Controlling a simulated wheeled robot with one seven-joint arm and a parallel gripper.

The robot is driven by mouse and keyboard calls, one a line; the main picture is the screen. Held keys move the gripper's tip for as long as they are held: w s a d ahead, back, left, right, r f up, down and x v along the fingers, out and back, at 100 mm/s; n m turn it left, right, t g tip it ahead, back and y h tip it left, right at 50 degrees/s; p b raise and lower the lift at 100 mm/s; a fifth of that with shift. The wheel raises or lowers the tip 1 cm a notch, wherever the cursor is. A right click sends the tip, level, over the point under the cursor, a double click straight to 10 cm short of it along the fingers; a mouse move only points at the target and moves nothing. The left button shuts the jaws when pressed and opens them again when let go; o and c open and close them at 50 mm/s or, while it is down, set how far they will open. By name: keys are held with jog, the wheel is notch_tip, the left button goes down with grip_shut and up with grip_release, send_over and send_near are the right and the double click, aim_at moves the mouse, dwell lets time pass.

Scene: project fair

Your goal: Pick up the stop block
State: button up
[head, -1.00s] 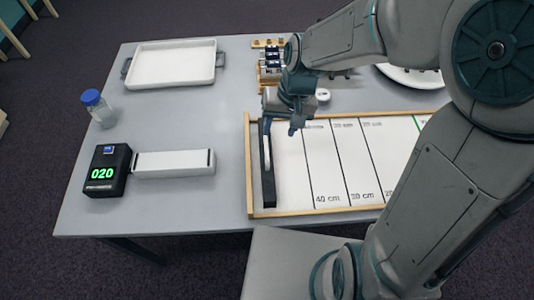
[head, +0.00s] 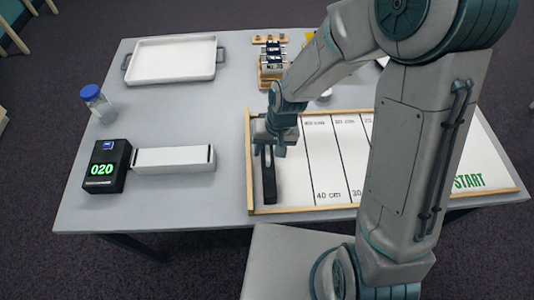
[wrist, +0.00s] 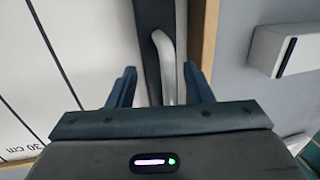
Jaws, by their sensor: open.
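The stop block (head: 269,182) is a long black bar at the left end of the white marked track board (head: 325,182). In the wrist view the dark block (wrist: 150,18) lies along the board's wooden edge, with a pale curved handle (wrist: 165,62) on it. My gripper (head: 269,149) is over the far part of the block in the head view and hides that part. In the wrist view my gripper (wrist: 159,84) is open, with one finger on each side of the handle in the picture. I cannot tell how far down the fingers reach or whether they touch it.
Left of the board stand a white bar (head: 173,159) and a black display (head: 107,166) reading 020. A blue-capped bottle (head: 96,101), a white tray (head: 172,60) and a wooden rack (head: 272,66) are farther back. Table room is free between tray and white bar.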

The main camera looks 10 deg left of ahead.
jog(key=shift+f, duration=0.25)
jog(key=c, duration=0.8)
jog(key=shift+r, duration=0.1)
jog(key=shift+c, duration=0.2)
